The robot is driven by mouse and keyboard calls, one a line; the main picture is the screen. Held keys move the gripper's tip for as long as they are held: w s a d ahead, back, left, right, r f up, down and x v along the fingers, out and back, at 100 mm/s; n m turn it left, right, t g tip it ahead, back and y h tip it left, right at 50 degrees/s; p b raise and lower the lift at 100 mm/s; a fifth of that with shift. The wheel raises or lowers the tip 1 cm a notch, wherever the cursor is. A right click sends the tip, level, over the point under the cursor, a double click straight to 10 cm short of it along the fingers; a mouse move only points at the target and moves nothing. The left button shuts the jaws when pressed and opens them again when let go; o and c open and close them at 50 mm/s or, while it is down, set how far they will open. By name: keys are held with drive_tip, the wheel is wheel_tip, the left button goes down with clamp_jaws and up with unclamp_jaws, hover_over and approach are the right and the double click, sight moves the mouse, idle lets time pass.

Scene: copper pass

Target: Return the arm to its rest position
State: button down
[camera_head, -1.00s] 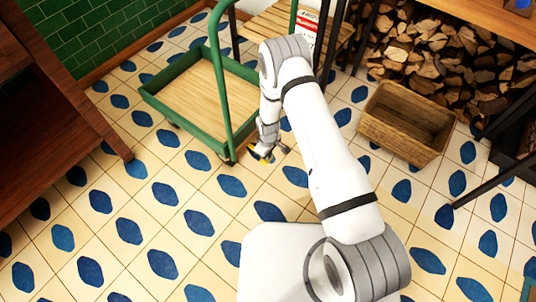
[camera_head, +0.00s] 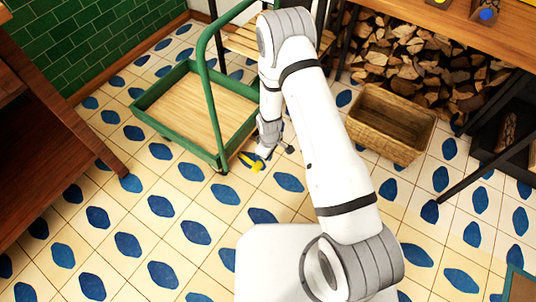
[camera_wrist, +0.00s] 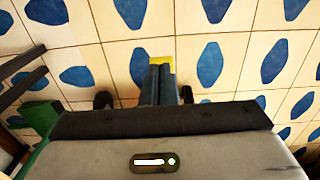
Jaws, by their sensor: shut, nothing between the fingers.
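My white arm reaches forward over the tiled floor and bends down at its far end. My gripper (camera_head: 255,163), with yellow tips, hangs beside the near right corner of the green cart. The wrist view shows the gripper (camera_wrist: 161,64) too, its two dark fingers pressed together with nothing between them. Bare tiles show past the fingertips.
A green cart (camera_head: 152,120) with a wooden deck stands left of my arm. A dark wooden cabinet (camera_head: 40,140) is at left. The near-left floor is clear.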

idle(0.3)
drive_tip(key=d+r+m+p, duration=0.2)
drive_tip(key=r+p, duration=0.2)
drive_tip(key=r, duration=1)
drive_tip(key=d+r+m+t+p, duration=0.15)
drive_tip(key=r+p, duration=0.35)
drive_tip(key=r, duration=0.8)
drive_tip(key=d+r+m+g+p, duration=0.1)
drive_tip(key=d+r+p, duration=0.25)
drive_tip(key=r, duration=1.05)
drive_tip(key=s+d+r+m+p, duration=0.2)
drive_tip(key=s+r+p, duration=0.3)
drive_tip(key=r, duration=0.5)
drive_tip(key=s+d+r+m+t+p, duration=0.1)
drive_tip(key=s+d+r+m+p, duration=0.1)
drive_tip(key=s+r+p, duration=0.3)
drive_tip(key=s+d+r+m+t+p, duration=0.1)
drive_tip(key=s+d+r+m+p, duration=0.1)
drive_tip(key=s+r, duration=0.8)
wheel_tip(320, 180, up, 7)
drive_tip(key=d+p, duration=0.1)
drive_tip(key=p, duration=0.1)
drive_tip(key=shift+r+m+p, duration=0.15)
drive_tip(key=shift+m+p, duration=0.2)
drive_tip(key=shift+p, duration=0.05)
